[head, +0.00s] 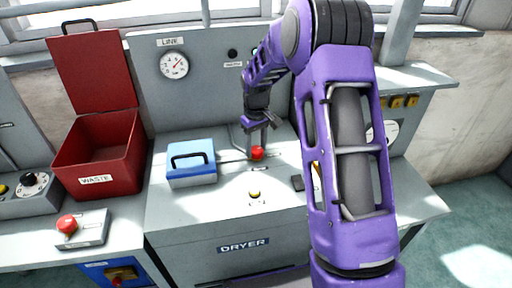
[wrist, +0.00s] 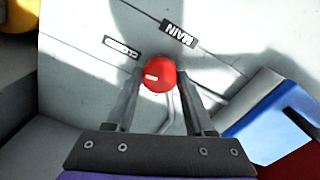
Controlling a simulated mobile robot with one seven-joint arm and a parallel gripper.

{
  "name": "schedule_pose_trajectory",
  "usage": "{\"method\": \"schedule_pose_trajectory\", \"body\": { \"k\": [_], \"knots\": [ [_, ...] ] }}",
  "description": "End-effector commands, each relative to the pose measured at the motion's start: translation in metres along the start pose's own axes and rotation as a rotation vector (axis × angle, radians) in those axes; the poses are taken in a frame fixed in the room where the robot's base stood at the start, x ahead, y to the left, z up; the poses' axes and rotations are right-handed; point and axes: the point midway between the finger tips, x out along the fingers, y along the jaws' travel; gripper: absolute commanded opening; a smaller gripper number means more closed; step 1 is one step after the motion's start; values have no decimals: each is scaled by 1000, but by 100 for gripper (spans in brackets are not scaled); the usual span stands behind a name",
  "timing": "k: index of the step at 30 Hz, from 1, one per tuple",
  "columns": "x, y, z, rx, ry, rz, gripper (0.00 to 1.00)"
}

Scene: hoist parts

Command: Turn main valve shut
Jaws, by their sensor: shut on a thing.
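The main valve shows as a round red knob (head: 257,153) on the grey dryer bench, below my gripper (head: 259,130) in the head view. In the wrist view the red knob (wrist: 159,74) sits between the two fingertips of my gripper (wrist: 160,88), which is shut on it. A dark label reading MAIN (wrist: 179,33) lies beyond the knob, upside down in the wrist view. A smaller label (wrist: 122,47), which seems to read CLOSED, lies close to the knob's upper left. The valve's stem or lever is mostly hidden by the knob and fingers.
A blue box with a dark handle (head: 191,165) stands left of the valve. An open red WASTE bin (head: 97,155) is farther left. A yellow button (head: 254,194) is in front, and a LINK gauge (head: 174,65) is on the back panel. A red button box (head: 83,228) is at lower left.

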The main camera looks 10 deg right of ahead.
Motion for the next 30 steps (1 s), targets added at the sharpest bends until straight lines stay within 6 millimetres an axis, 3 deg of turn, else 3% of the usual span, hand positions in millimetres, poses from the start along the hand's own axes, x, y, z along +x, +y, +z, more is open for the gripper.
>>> {"method": "schedule_pose_trajectory", "body": {
  "k": [12,29,30],
  "knots": [
    [0,0,0,200,1,0,0],
    [0,0,0,232,1,-1,0],
    [0,0,0,232,1,-1,56]
  ]
}}
